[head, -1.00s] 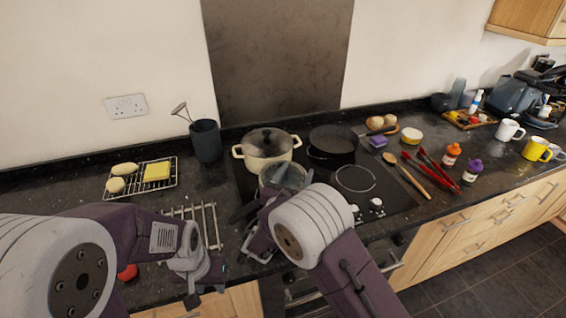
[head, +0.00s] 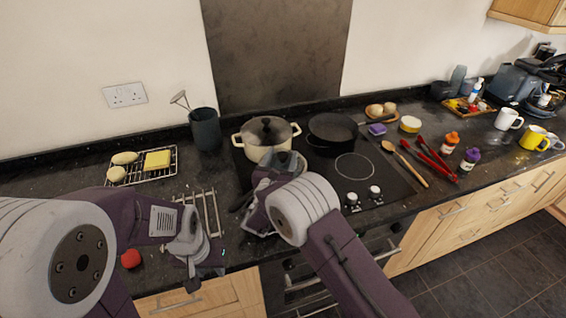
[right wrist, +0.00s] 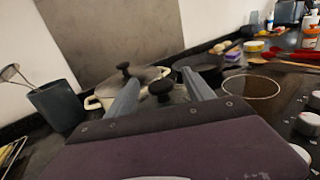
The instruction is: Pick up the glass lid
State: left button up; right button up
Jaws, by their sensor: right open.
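A cream pot (head: 250,152) stands at the back left of the hob under a see-through lid (head: 266,130) with a black knob; that knob also shows in the right wrist view (right wrist: 123,68). A second, nearer black knob (right wrist: 160,91) shows between my right fingers in the right wrist view. What it sits on is mostly hidden. My right gripper (right wrist: 160,78) is open, its fingers on either side of the near knob in the picture, not visibly touching it. In the head view my right gripper (head: 281,163) is partly hidden by its arm. My left gripper (head: 203,276) hangs near the counter's front edge; its jaws are unclear.
A black frying pan (head: 332,130) stands right of the pot. A dark utensil holder (head: 206,130) is left of it. A wire rack (head: 142,170) with yellow food lies further left, and a metal trivet (head: 208,212) is in front. Red tongs (head: 432,157) and a wooden spoon (head: 405,163) lie right.

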aim_at(283, 154)
jog(key=shift+x, duration=0.85)
jog(key=shift+s+f, duration=0.1)
jog(key=c, duration=0.5)
grip_shut()
notch_tip(283, 154, up, 5)
jog(key=p, duration=0.2)
jog(key=shift+p, duration=0.35)
jog(key=s+d+r, duration=0.1)
jog(key=d+r, duration=0.2)
jog(key=d, duration=0.2)
jog(key=s+d+r+p, duration=0.1)
jog(key=s+d+r, duration=0.1)
jog(key=d, duration=0.4)
jog(key=shift+r, duration=0.5)
